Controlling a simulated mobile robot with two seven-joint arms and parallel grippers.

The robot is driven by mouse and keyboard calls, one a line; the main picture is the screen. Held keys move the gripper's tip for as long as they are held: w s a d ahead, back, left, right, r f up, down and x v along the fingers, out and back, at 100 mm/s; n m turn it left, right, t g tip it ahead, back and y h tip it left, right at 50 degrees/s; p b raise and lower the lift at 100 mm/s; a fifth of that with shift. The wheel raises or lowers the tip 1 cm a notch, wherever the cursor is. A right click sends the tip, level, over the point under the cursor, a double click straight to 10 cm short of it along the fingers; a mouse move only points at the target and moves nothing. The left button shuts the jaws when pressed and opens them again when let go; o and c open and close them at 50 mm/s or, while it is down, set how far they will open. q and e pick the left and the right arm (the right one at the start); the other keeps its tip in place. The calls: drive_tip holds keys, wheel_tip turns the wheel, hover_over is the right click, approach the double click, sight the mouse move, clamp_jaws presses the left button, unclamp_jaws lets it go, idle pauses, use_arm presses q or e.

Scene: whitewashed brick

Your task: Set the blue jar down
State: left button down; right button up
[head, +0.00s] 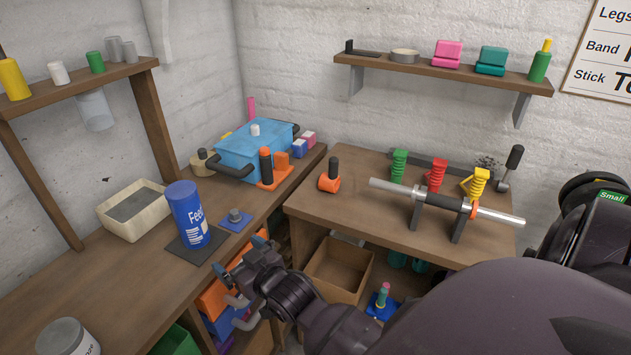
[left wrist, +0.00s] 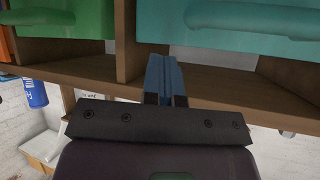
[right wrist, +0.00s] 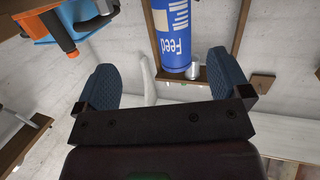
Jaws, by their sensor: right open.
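The blue jar (head: 188,215), with white "Feed" lettering, stands upright on a dark square mat (head: 212,257) on the left bench. My right gripper (head: 242,258) is open and empty, in front of the bench edge, to the right of the jar and apart from it. In the right wrist view the jar (right wrist: 173,35) shows upside down beyond the spread fingers (right wrist: 160,82). My left gripper (left wrist: 165,80) has its fingers together, with nothing visible between them, before a wooden shelf unit. The left gripper does not show in the head view.
A blue pad with a grey knob (head: 235,216) lies right of the jar, and a cream tray (head: 118,219) behind it. A blue toolbox (head: 255,150) stands farther back. A grey tin (head: 68,338) is at the near left. Bare bench lies between tin and mat.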

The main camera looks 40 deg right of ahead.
drive_tip(key=s+d+f+g, duration=0.2)
drive_tip(key=s+f, duration=0.5)
drive_tip(key=s, duration=0.3)
drive_tip(key=s+d+f+g+h, duration=0.1)
drive_tip(key=s+d+f+g, duration=0.1)
drive_tip(key=s+f, duration=0.5)
drive_tip(key=s+g, duration=0.1)
drive_tip(key=s, duration=0.3)
drive_tip(key=shift+d+f, duration=0.25)
drive_tip(key=shift+f, duration=0.05)
